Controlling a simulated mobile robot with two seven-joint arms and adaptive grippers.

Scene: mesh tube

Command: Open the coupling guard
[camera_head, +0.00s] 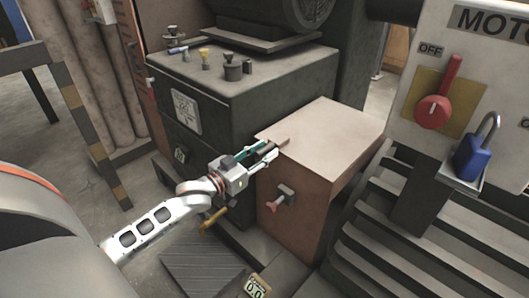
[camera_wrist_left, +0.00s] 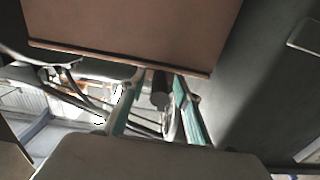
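The coupling guard (camera_head: 330,140) is a reddish-brown box with a paler top, between the dark machine block and the ribbed motor. A small red-handled latch (camera_head: 281,197) sits on its front face. My left gripper (camera_head: 272,151) is at the guard's upper left edge, by a small projecting lip. Its teal fingers are apart. In the left wrist view, a brown panel of the guard (camera_wrist_left: 130,25) with a lipped edge fills the top. My open left gripper (camera_wrist_left: 153,85) is just below that edge, with a dark cylinder between or behind its fingers; contact is unclear. My right gripper is out of view.
The dark machine block (camera_head: 215,100) stands left of the guard, with small tools and weights on top. At right, a motor panel has a red switch handle (camera_head: 437,105) at OFF and a blue padlock (camera_head: 472,155). Ribbed motor housing (camera_head: 400,240) borders the guard's right side.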

